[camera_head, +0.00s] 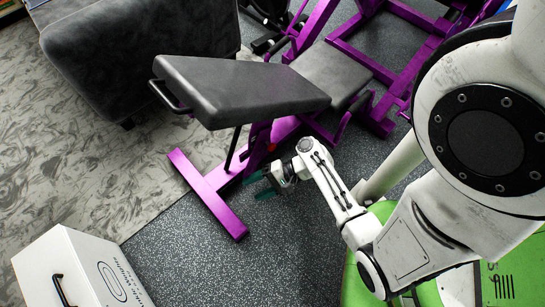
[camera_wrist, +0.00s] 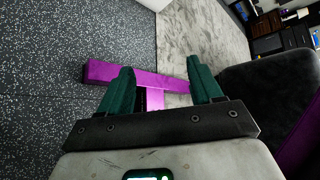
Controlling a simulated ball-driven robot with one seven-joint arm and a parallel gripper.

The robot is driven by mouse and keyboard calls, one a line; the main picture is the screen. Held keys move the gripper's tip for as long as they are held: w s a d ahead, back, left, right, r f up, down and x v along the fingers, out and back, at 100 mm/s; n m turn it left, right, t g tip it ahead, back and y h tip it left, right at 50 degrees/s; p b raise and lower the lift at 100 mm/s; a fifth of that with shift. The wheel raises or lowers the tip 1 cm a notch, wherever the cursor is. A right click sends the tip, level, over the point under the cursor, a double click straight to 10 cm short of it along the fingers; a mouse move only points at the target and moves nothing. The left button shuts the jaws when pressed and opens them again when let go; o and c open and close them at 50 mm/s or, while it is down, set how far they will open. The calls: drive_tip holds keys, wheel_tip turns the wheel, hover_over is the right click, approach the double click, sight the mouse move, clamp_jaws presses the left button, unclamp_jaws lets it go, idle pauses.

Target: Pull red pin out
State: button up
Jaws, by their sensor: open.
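A purple-framed weight bench with a grey padded seat (camera_head: 235,88) stands in the middle of the head view. A tiny red spot (camera_head: 271,147), perhaps the red pin, shows on the frame under the pad, just above my gripper. My gripper (camera_head: 261,186) is low beside the purple frame, apart from the red spot, with its teal fingers spread. In the wrist view my gripper (camera_wrist: 163,83) is open and empty, and the purple foot bar (camera_wrist: 140,78) lies beyond its fingers. I see no red pin in the wrist view.
A dark grey sofa (camera_head: 135,50) stands at the upper left. A white box (camera_head: 85,272) sits at the lower left. Speckled dark floor (camera_head: 190,262) is clear in front of the bench. More purple gym frame (camera_head: 375,65) stands at the back.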

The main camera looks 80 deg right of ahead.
drive_tip(key=s+d+f+m+t+h+b, duration=0.1)
drive_tip(key=d+f+m+t+h+b, duration=0.4)
drive_tip(key=d+f+m+h+b, duration=0.35)
drive_tip(key=m+h+b, duration=0.4)
drive_tip(key=m+h, duration=0.3)
drive_tip(key=m, duration=0.5)
approach(273, 148)
drive_tip(key=shift+g, duration=0.3)
drive_tip(key=b+x, duration=0.3)
drive_tip(key=x, duration=0.8)
drive_tip(key=shift+r, duration=0.1)
drive_tip(key=shift+a, duration=0.1)
drive_tip(key=shift+c, duration=0.2)
clamp_jaws()
